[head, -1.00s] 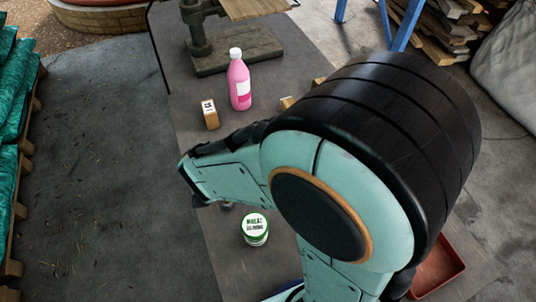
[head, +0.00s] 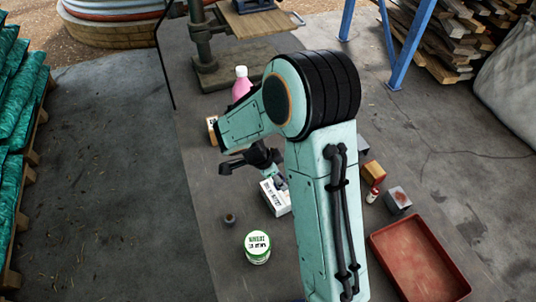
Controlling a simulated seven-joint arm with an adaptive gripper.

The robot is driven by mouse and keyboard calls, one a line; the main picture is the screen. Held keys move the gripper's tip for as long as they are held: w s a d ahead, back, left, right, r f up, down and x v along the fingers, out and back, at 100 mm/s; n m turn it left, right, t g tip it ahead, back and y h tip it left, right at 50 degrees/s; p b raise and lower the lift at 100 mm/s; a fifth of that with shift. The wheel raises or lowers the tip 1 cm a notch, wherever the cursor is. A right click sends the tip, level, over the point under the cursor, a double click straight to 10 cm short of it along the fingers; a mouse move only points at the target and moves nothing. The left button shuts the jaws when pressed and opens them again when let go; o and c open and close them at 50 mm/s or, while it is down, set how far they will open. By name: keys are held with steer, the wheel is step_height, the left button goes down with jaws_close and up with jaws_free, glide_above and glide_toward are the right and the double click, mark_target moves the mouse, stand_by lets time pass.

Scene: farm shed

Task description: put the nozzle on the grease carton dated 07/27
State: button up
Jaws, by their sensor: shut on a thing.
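My gripper (head: 276,181) is black and tilted, reaching down under the bent arm in the middle of the head view. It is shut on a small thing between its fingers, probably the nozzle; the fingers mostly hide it. A white carton (head: 273,198) with dark printing lies just below the fingertips and is partly covered by my arm. I cannot read a date on it, nor tell whether the held thing touches it. A tan carton with a white face (head: 211,130) stands at the left, partly behind my arm. An orange-brown carton (head: 373,172) stands to the right.
A white and green tin (head: 257,248) and a small dark round piece (head: 229,219) stand in front. A pink bottle (head: 241,84) is behind my arm. A small red-and-white bottle (head: 372,195), a grey block (head: 397,200) and a red tray (head: 374,243) are at the right.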

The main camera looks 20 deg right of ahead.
mark_target(277, 192)
steer(key=shift+w+f, duration=0.3)
steer(key=shift+f, duration=0.05)
steer(key=shift+w+d+f, duration=0.1)
steer(key=shift+w+f, duration=0.05)
steer(key=shift+f, duration=0.8)
steer(key=shift+w+d+f, duration=0.1)
steer(key=shift+w+f, duration=0.05)
steer(key=shift+f, duration=0.75)
steer(key=shift+a+f, duration=0.1)
steer(key=shift+f, duration=0.05)
steer(key=o, duration=0.9)
